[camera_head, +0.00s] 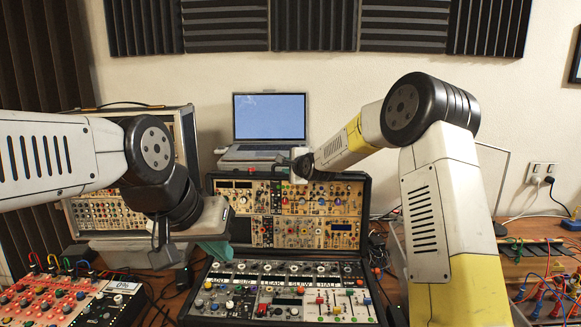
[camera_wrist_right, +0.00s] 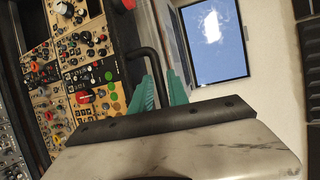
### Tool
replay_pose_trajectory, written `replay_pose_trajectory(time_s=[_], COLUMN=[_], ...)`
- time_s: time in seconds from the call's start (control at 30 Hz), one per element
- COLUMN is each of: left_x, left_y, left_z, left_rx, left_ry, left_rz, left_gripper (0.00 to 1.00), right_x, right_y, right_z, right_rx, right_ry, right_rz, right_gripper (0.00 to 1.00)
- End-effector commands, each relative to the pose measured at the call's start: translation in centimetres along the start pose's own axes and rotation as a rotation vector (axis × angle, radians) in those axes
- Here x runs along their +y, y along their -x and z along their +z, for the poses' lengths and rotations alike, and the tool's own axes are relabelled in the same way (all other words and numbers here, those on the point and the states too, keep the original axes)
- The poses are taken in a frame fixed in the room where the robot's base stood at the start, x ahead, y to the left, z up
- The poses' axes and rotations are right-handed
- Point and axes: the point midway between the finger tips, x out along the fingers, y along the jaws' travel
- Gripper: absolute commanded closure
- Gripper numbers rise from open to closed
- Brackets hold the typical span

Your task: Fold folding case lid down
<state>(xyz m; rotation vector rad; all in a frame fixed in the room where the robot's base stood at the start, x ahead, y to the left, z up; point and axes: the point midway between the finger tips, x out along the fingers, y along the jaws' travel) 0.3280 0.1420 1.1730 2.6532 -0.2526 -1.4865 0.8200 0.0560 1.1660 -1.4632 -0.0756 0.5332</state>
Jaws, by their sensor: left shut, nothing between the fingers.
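The folding case stands open in the middle of the head view. Its lid (camera_head: 271,241) is upright at the back and full of tan modules; its base (camera_head: 285,267) lies in front with knobs and sliders. My left gripper (camera_head: 213,250) is shut and empty beside the lid's left edge, partly hidden by its wrist. My right gripper is at the lid's top edge in the head view, its fingers hidden. In the right wrist view, the teal fingers of my right gripper (camera_wrist_right: 160,82) stand on both sides of a black handle (camera_wrist_right: 142,54) on the lid. Firm contact is unclear.
A laptop (camera_head: 270,118) stands open behind the lid. Another module case (camera_head: 105,211) stands at the left. A red mixer (camera_head: 45,300) is at front left, and patch cables (camera_head: 548,290) lie at front right. Loose cables crowd both sides of the folding case.

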Motion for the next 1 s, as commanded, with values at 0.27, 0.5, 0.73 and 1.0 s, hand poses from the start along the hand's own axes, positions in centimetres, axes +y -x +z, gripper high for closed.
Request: replay_pose_trajectory(time_s=[0.27, 0.5, 0.73, 1.0], left_x=[0.0, 0.0, 0.0, 0.0], left_y=[0.0, 0.0, 0.0, 0.0], left_z=[0.0, 0.0, 0.0, 0.0], left_rx=[0.0, 0.0, 0.0, 0.0], left_ry=[0.0, 0.0, 0.0, 0.0], left_rz=[0.0, 0.0, 0.0, 0.0], left_gripper=[1.0, 1.0, 1.0, 1.0], right_x=[0.0, 0.01, 0.02, 0.04], right_y=[0.04, 0.05, 0.06, 0.06], right_z=[-0.02, -0.03, -0.04, -0.06], right_rx=[0.0, 0.0, 0.001, 0.001], right_ry=[0.0, 0.0, 0.0, 0.0], right_rz=[0.0, 0.0, 0.001, 0.001], right_gripper=[1.0, 1.0, 1.0, 1.0])
